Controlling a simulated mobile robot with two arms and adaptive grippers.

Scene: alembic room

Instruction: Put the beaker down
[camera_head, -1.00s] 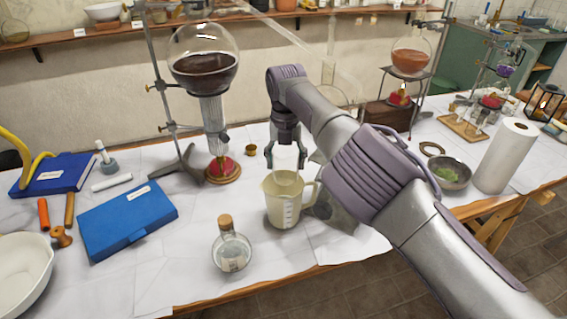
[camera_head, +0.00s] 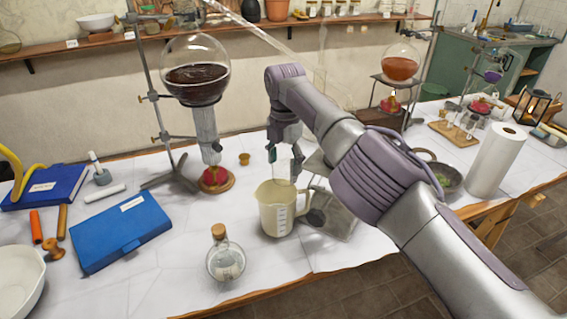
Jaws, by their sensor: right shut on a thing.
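My right gripper (camera_head: 284,161) points down just behind and above the rim of a beige measuring jug (camera_head: 276,212). It is shut on a pale, see-through thing, which I take to be the beaker (camera_head: 283,171). Its outline is faint, and its lower part is hidden by or blends with the jug. I cannot tell whether it touches the jug or the table. The jug stands upright on the white-covered table (camera_head: 180,270), its handle to the right. My left gripper is not in view.
A corked bottle (camera_head: 226,262) stands in front of the jug. A grey flat item (camera_head: 335,220) lies to its right. A burner (camera_head: 215,180) under a dark flask (camera_head: 197,82) stands left. A blue case (camera_head: 120,230) lies farther left. A paper roll (camera_head: 496,162) stands right.

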